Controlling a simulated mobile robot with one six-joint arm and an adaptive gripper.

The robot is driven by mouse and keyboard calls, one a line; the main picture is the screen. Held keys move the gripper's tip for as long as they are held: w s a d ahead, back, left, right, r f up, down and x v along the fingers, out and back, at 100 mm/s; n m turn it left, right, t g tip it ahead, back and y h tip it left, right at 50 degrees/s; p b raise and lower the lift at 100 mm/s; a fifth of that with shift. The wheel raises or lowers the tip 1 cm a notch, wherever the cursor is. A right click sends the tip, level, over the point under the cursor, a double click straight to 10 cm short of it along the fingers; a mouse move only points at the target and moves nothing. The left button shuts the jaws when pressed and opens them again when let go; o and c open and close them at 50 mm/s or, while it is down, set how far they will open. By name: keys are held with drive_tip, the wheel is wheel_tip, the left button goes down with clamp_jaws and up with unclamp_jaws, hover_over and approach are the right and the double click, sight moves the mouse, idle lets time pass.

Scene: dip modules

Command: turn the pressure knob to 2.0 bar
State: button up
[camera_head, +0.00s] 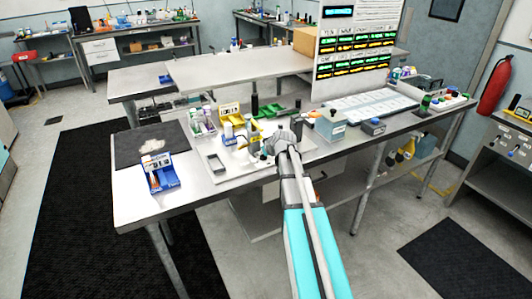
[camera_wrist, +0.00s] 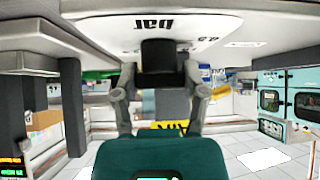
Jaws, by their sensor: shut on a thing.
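My gripper (camera_wrist: 160,80) is shut on the black pressure knob (camera_wrist: 158,54) in the wrist view, one finger on each side of it. The knob stands out from a white dial plate (camera_wrist: 105,32) with the word "bar" and small scale marks, shown upside down. A number at the right of the plate is too small to read surely. I cannot see a pointer, so the setting cannot be told. In the head view my gripper (camera_head: 280,146) is over the middle of the workbench (camera_head: 215,203) and hides the knob.
A blue holder (camera_head: 162,175) stands at the bench's left front, near a dark mat (camera_head: 128,147). A display board (camera_head: 357,45) rises behind.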

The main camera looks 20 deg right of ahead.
drive_tip(key=shift+s+m+h, duration=0.1)
drive_tip(key=shift+m+h, duration=1)
drive_tip(key=shift+m, duration=0.4)
drive_tip(key=o, duration=1.2)
drive_tip(key=shift+c, duration=0.2)
drive_tip(key=shift+c, duration=0.9)
drive_tip(key=shift+f, duration=0.1)
drive_tip(key=shift+c, duration=0.3)
